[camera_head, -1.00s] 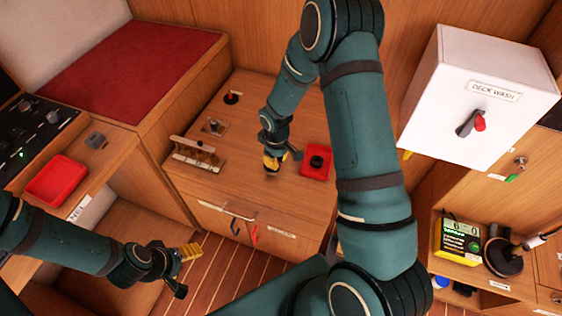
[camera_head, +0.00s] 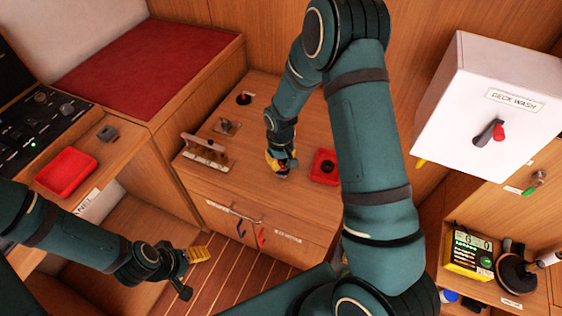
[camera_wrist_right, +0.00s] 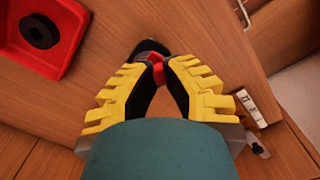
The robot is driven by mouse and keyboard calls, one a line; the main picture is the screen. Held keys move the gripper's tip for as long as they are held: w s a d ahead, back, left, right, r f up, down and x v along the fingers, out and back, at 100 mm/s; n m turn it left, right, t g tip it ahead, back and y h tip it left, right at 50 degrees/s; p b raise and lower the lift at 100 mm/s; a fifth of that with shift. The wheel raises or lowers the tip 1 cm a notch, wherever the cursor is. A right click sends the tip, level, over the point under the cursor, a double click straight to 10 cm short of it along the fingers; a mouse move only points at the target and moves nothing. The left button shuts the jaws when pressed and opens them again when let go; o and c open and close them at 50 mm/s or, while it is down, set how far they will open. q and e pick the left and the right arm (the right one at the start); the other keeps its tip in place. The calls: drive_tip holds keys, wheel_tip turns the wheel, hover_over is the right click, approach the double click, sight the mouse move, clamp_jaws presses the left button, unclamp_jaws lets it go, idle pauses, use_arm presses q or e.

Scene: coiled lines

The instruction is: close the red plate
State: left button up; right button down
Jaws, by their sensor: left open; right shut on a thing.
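My right gripper (camera_head: 282,166) points down at the wooden cabinet top, left of a red square tray. In the right wrist view its yellow-ridged fingers (camera_wrist_right: 158,75) are shut on a small red piece (camera_wrist_right: 158,73). A dark rounded part (camera_wrist_right: 149,48) shows just beyond that piece, mostly hidden by the fingers. I cannot tell whether this is the red plate. Another dark round fitting with a red part (camera_head: 243,98) sits at the back left of the same top. My left gripper (camera_head: 200,254) is open and empty over the floor at lower left.
The red square tray (camera_head: 325,167) holds a black ring. A metal fitting (camera_head: 226,126) and a wooden rack (camera_head: 206,152) stand on the cabinet top (camera_head: 255,150). A white DECK WASH box (camera_head: 490,105) hangs at right. Another red tray (camera_head: 66,173) lies at left.

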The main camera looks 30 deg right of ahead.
sight(281, 163)
drive_tip(key=c, duration=0.9)
unclamp_jaws()
wheel_tip(281, 163, up, 12)
drive_tip(key=s+a+f+m+y, duration=0.1)
drive_tip(key=s+a+f, duration=0.3)
drive_tip(key=s+f, duration=0.1)
drive_tip(key=s+a+f+m+t+y, duration=0.1)
drive_tip(key=s+a+f, duration=0.4)
drive_tip(key=s, duration=0.1)
drive_tip(key=s+a+f+y, duration=0.2)
drive_tip(key=s+a+f, duration=0.3)
drive_tip(key=f, duration=0.1)
drive_tip(key=shift+s+m, duration=0.35)
drive_tip(key=shift+m, duration=0.05)
